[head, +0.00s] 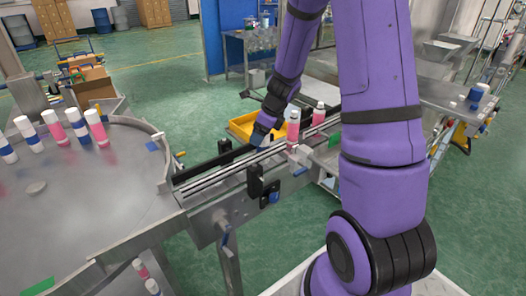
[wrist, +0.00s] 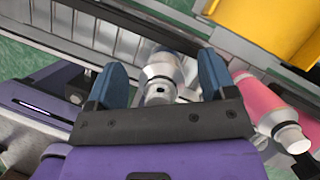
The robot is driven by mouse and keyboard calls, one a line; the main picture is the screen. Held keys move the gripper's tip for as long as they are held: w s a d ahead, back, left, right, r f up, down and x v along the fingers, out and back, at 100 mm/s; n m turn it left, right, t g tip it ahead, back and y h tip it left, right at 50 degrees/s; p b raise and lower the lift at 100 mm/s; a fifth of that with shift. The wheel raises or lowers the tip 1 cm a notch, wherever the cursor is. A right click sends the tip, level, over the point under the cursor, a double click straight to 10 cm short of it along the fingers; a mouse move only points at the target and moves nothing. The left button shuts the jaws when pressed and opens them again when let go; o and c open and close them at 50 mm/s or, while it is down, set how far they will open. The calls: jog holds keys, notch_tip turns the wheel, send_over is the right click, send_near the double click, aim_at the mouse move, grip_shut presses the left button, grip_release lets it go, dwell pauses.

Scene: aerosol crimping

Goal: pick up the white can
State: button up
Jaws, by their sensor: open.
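The white can (wrist: 160,72) shows in the wrist view, with a pale body and a silvery domed top with a small valve. It stands between the two blue fingers of my gripper (wrist: 162,84). The fingers are open, one on each side of it; I cannot tell whether either touches it. In the head view my gripper (head: 262,131) is low over the conveyor (head: 225,172), and I cannot make out the white can there.
A pink can (wrist: 268,105) stands close to the right finger; in the head view two pink cans (head: 293,131) (head: 320,115) stand on the conveyor. A yellow bin (head: 241,126) lies behind. Several cans stand on the round table (head: 80,205) at left. Black brackets (head: 255,182) edge the conveyor.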

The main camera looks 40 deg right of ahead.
jog(key=c, duration=1.2)
